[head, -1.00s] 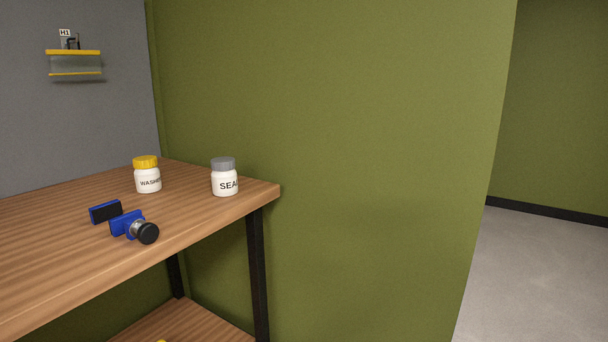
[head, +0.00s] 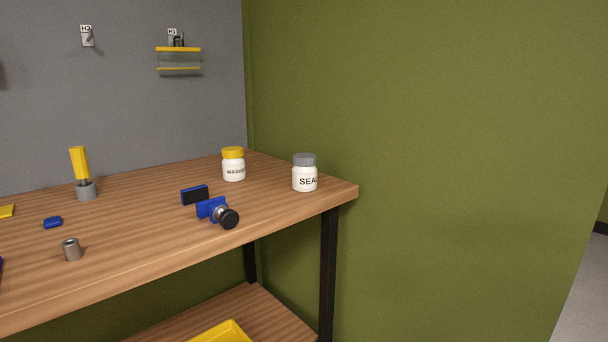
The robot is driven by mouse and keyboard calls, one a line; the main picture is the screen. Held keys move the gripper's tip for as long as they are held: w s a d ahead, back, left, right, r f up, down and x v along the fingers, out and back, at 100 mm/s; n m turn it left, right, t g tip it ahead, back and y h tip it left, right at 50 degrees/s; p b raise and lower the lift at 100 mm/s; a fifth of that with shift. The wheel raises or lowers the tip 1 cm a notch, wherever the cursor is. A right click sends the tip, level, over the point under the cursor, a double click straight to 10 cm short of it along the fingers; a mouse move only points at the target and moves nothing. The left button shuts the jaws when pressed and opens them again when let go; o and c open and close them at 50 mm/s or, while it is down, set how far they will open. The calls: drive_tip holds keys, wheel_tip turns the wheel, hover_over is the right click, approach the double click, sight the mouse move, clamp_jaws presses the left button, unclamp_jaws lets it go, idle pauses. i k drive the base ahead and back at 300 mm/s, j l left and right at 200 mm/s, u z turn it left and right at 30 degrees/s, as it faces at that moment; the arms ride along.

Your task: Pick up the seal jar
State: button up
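The seal jar (head: 304,174) is white with a grey lid and black lettering that reads "SEA", the rest turned out of sight. It stands upright near the right end of the wooden workbench (head: 130,268), close to the green wall. My gripper is not in view in the head view.
A white jar with a yellow lid (head: 233,165) stands left of the seal jar. A blue clamp-like tool with a black knob (head: 217,211) and a blue-black block (head: 195,195) lie in front. A yellow-handled tool (head: 80,167), a grey cylinder (head: 71,250) and a yellow tray (head: 222,332) below also show.

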sight(304, 180)
drive_tip(key=i+l+u, duration=0.1)
drive_tip(key=i+l, duration=0.15)
drive_tip(key=i, duration=0.15)
drive_tip(key=i+l+u, duration=0.1)
drive_tip(key=i+l, duration=0.15)
drive_tip(key=i, duration=0.2)
